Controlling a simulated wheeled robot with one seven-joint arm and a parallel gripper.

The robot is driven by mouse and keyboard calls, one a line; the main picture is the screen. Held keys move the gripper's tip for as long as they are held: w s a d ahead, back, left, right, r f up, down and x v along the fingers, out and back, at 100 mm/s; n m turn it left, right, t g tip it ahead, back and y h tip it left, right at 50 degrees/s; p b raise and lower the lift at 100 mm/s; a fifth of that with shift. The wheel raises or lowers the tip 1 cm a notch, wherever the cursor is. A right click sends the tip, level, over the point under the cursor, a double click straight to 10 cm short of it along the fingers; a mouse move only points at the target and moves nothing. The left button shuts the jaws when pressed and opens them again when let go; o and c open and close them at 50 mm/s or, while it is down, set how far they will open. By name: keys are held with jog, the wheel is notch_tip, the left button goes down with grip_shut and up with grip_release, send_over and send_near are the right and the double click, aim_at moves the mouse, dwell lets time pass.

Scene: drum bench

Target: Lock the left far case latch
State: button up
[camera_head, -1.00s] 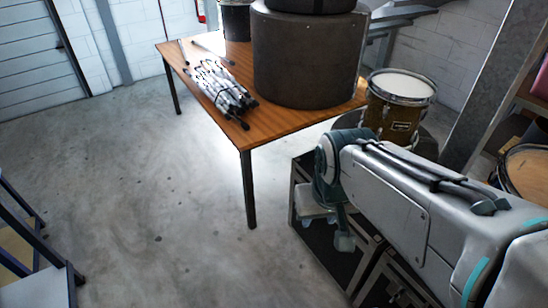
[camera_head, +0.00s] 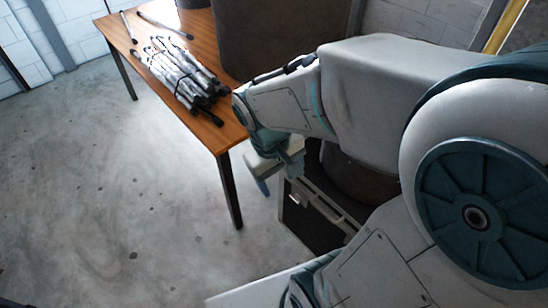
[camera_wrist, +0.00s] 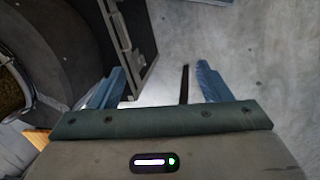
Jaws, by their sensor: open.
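A black case (camera_head: 305,226) with pale metal edging stands on the floor right of the table's front leg, partly hidden behind my arm. A small pale fitting (camera_head: 297,199) shows on its edge; I cannot tell whether it is the left far latch or how it is set. In the wrist view the case's dark panel (camera_wrist: 137,28) and metal edge lie at the upper left, beyond the left finger. My gripper (camera_head: 276,172) is open and empty, close above the case's far left end. Its two blue fingers also show apart in the wrist view (camera_wrist: 160,72).
A wooden table (camera_head: 133,42) stands just beyond my gripper, its front leg (camera_head: 229,190) close by. The concrete floor (camera_head: 110,190) at left is clear.

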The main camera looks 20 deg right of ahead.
jog(key=w+d+f+n+g+h+b, duration=0.1)
jog(key=w+f+n+h+b, duration=0.4)
jog(key=f, duration=0.6)
jog(key=d+f+n+g+h+b, duration=0.15)
jog(key=f+n+h+b, duration=0.35)
jog(key=f, duration=0.7)
jog(key=n+t+h+b, duration=0.5)
jog(key=n+t+b, duration=0.4)
jog(key=n+b, duration=0.15)
send_near(293, 199)
jog(key=shift+m, duration=0.35)
jog(key=b+x, duration=0.3)
jog(key=x, duration=0.6)
jog(key=shift+d+b, duration=0.15)
jog(key=shift+b, duration=0.15)
jog(key=c, duration=1)
